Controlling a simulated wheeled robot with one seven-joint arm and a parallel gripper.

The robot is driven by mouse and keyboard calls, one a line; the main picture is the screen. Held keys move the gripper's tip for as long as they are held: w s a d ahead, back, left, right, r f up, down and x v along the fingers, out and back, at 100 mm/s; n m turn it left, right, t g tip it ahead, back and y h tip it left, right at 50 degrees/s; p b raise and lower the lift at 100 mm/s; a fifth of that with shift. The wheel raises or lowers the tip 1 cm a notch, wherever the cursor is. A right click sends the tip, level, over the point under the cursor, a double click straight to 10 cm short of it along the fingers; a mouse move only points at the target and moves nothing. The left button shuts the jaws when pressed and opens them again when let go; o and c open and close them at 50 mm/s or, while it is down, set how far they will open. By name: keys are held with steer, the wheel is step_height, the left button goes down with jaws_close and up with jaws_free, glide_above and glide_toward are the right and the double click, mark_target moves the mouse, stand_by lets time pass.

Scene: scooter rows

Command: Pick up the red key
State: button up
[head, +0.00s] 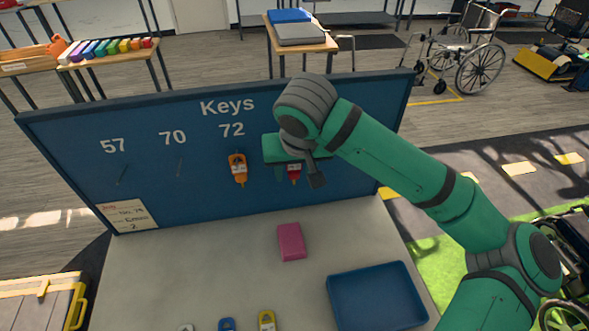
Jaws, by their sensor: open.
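The red key (293,173) hangs on the blue key board (205,190), right of the orange key. My gripper (297,174) is at the board, in front of the red key, with one dark finger showing to the right of it and a less clear one to the left. The jaws are open. My green arm and wrist hide the upper part of the key and any number above it. I cannot tell whether the fingers touch the key.
An orange key (238,169) hangs close to the left, under 72. Pegs under 57 and 70 are empty. On the grey table (190,270) lie a pink block (290,241), a blue tray (377,299) and several keys, including a yellow one (267,320), at the front edge.

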steer(key=shift+f, duration=0.1)
steer(key=shift+c, duration=0.4)
steer(key=c, duration=1)
steer(key=shift+o, duration=0.2)
steer(key=shift+a, duration=0.1)
